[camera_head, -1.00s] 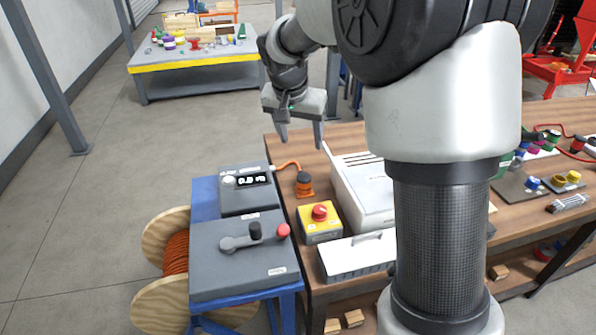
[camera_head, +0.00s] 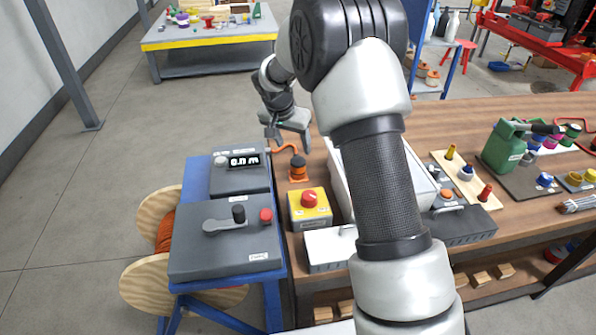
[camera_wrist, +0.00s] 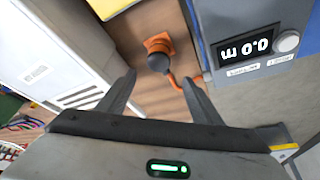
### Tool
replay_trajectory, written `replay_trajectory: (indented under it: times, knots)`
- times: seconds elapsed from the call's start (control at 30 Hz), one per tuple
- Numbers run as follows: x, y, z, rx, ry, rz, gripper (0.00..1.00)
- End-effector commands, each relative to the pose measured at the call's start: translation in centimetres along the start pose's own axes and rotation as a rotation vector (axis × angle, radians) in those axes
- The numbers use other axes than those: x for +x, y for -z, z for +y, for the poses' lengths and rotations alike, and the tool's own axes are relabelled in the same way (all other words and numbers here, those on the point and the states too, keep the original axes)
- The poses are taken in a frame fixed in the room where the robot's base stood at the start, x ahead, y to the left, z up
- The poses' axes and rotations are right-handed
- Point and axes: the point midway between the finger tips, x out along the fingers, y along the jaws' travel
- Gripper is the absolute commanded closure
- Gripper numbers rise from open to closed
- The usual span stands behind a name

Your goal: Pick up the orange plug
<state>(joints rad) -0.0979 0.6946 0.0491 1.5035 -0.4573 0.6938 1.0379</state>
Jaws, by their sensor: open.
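The orange plug (camera_head: 298,168) stands on the wooden workbench, with a dark top and an orange cord curving to the grey box with the display. In the wrist view the plug (camera_wrist: 158,48) lies ahead of the fingertips, roughly between their lines, with its cord (camera_wrist: 178,80) to the right. My gripper (camera_head: 291,146) is open and empty, a little above and behind the plug in the head view. In the wrist view both fingers of my gripper (camera_wrist: 158,78) are spread, and neither touches the plug.
The grey display box (camera_head: 240,172) and a lever box (camera_head: 225,240) stand left on a blue stand. A yellow box with a red button (camera_head: 309,208) is in front of the plug. A white case (camera_wrist: 62,60) stands close beside it. A cable reel (camera_head: 150,225) is at far left.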

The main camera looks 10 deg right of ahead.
Motion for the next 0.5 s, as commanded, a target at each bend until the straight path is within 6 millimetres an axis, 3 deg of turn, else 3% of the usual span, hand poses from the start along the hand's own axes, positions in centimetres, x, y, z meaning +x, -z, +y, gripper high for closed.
replay_trajectory:
  times: [0.13,0.5]
  knots:
    - [2.8,0.0,0.0,0.000,-0.001,-0.001,0.41]
    - [6.3,-0.4,0.4,0.000,-0.002,-0.002,0.41]
